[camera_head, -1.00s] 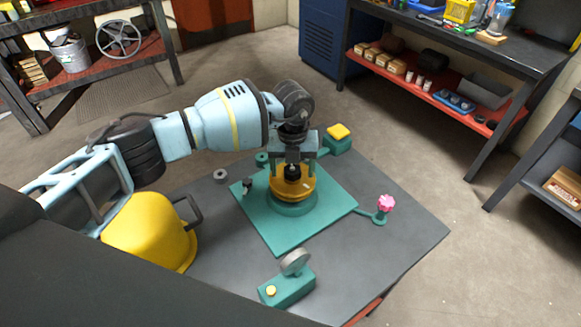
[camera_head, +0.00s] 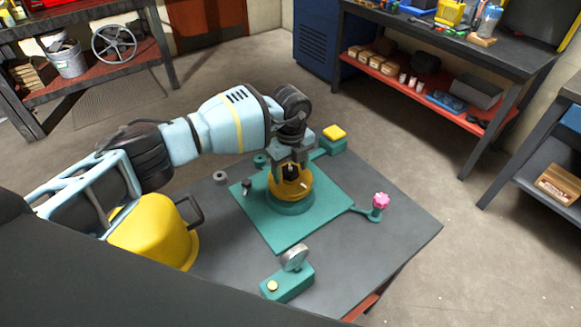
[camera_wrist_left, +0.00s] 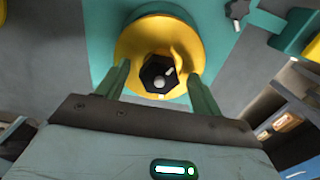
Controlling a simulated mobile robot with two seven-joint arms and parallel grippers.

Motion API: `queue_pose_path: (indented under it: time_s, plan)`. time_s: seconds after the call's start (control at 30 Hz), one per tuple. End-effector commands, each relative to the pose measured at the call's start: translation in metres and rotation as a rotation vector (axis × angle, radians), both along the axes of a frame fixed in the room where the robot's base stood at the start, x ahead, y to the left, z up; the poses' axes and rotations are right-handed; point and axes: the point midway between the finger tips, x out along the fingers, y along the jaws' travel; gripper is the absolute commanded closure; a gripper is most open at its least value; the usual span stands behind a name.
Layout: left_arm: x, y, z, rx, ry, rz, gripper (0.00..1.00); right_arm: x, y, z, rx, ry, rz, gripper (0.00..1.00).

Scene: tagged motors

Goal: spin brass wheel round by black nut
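The brass wheel (camera_head: 303,188) sits on a round green base on the green plate (camera_head: 275,232). The black nut (camera_head: 290,172) stands at its centre. In the left wrist view the brass wheel (camera_wrist_left: 130,45) fills the top middle and the black nut (camera_wrist_left: 157,75) is a dark hexagon with a pale stud. My left gripper (camera_head: 291,166) points down over the wheel. Its green fingers stand apart on either side of the nut, with gaps visible between them and it. My right gripper is not in view.
A pink knob (camera_head: 381,200) stands right of the plate, a yellow-topped green block (camera_head: 334,133) behind it. A green box with a grey disc (camera_head: 288,282) is in front. A yellow housing (camera_head: 150,232) stands left. The front right of the table is clear.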

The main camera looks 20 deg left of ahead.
Motion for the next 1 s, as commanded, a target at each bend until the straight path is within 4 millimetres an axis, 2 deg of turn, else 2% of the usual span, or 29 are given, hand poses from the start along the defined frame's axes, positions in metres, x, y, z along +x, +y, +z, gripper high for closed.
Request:
queue_pose_path:
  time_s: [0.03,0.3,0.47,1.0]
  plan:
    - [0.000,0.000,0.000,0.000,0.000,-0.001,0.40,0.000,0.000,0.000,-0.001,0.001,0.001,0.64]
    - [0.000,0.000,0.000,-0.001,-0.001,-0.002,0.73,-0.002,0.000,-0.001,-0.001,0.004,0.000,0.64]
    - [0.000,0.000,0.000,-0.001,-0.001,-0.049,0.73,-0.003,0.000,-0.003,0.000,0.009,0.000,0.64]
    - [0.001,0.000,-0.001,-0.002,-0.002,-0.692,0.73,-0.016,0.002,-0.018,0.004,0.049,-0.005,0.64]
